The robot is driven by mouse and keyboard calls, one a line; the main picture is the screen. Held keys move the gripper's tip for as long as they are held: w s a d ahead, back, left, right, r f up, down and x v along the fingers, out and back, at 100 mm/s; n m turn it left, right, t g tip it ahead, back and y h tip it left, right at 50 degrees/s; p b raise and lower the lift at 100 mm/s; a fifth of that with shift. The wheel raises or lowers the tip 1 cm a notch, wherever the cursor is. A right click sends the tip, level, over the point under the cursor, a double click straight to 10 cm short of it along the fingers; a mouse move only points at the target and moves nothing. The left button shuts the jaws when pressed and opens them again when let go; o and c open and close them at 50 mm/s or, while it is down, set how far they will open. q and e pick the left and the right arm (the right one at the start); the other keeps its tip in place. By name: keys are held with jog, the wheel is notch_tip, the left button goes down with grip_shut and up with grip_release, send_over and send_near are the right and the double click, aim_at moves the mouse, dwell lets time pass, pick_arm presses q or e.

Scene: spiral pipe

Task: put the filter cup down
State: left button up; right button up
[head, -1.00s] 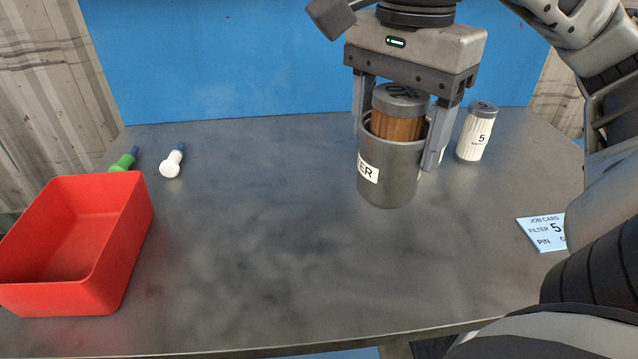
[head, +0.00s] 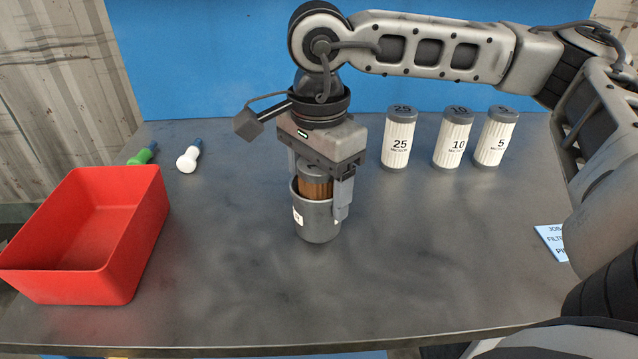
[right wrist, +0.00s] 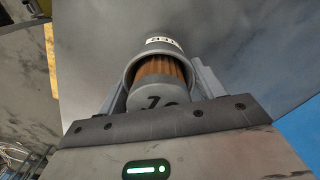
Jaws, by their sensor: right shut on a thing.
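The filter cup (head: 318,223) is a grey metal cup with a white label, upright near the middle of the table. A brown pleated filter with a grey cap (head: 315,184) stands inside it. My right gripper (head: 321,196) points down and is shut on the cup, one finger on each side of its wall. In the right wrist view the cup (right wrist: 128,75) and the brown filter (right wrist: 160,68) show between the fingers. I cannot tell whether the cup's base touches the table. My left gripper is not in view.
A red bin (head: 137,232) stands at the left, with a green pin (head: 141,157) and a white pin (head: 188,160) behind it. White filters marked 25 (head: 398,142), 10 (head: 453,142) and 5 (head: 495,142) stand at the back right. A job card (head: 552,242) lies at right. The table's front middle is clear.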

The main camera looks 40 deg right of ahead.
jog(key=shift+f, duration=0.15)
jog(key=o, duration=1.1)
jog(key=shift+o, duration=0.2)
notch_tip(320, 180, up, 12)
jog(key=shift+r+p, duration=0.15)
jog(key=shift+p, duration=0.15)
